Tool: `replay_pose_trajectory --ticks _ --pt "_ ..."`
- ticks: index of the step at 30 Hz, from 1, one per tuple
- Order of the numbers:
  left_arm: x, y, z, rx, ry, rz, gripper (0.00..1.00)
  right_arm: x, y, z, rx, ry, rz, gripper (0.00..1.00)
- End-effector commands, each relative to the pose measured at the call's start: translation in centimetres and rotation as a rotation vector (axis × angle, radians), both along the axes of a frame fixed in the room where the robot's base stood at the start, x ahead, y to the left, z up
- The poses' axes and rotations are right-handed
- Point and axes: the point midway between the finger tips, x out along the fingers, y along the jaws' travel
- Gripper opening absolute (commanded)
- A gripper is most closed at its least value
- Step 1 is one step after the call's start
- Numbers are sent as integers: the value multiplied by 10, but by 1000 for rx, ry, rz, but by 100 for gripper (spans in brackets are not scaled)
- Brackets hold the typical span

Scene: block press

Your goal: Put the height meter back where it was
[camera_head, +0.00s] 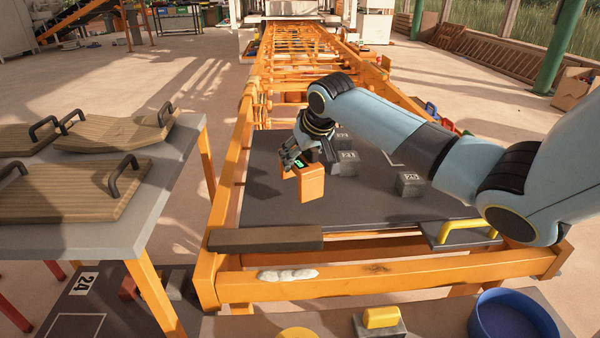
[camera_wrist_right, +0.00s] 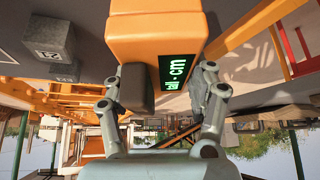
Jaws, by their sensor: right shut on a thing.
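The height meter (camera_head: 311,186) is an orange box with a small lit green display, over the left part of the dark press table (camera_head: 268,205). My right gripper (camera_head: 296,162) is shut on its upper part. In the right wrist view the meter (camera_wrist_right: 155,22) fills the top middle, its green display facing the camera, between the fingers of my right gripper (camera_wrist_right: 165,88). It looks held above the table, but I cannot tell the gap to the surface. My left gripper is not in view.
Grey numbered blocks stand on the dark table, one (camera_head: 410,184) right of the meter. A dark bar (camera_head: 266,239) lies along the front edge. A side table at left holds wooden boards (camera_head: 75,190) with handles. A blue round tray (camera_head: 512,318) is front right.

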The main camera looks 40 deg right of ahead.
Motion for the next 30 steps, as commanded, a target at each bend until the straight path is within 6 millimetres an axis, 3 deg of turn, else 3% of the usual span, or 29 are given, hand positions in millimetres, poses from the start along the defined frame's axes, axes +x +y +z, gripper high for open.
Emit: replay_pose_trajectory --ticks 4,10,17,18,23,30 --pt "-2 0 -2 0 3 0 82 0 3 -8 -1 0 -1 3" --pt "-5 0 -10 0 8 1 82 -1 3 -39 -1 1 -1 3" --pt "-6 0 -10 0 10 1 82 0 3 -41 -2 -1 0 3" --pt "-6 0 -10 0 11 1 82 -1 3 -42 -1 1 0 63" --pt "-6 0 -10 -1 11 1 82 -1 3 -42 -1 1 0 82" --pt "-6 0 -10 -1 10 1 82 -1 3 -41 -1 1 0 82"
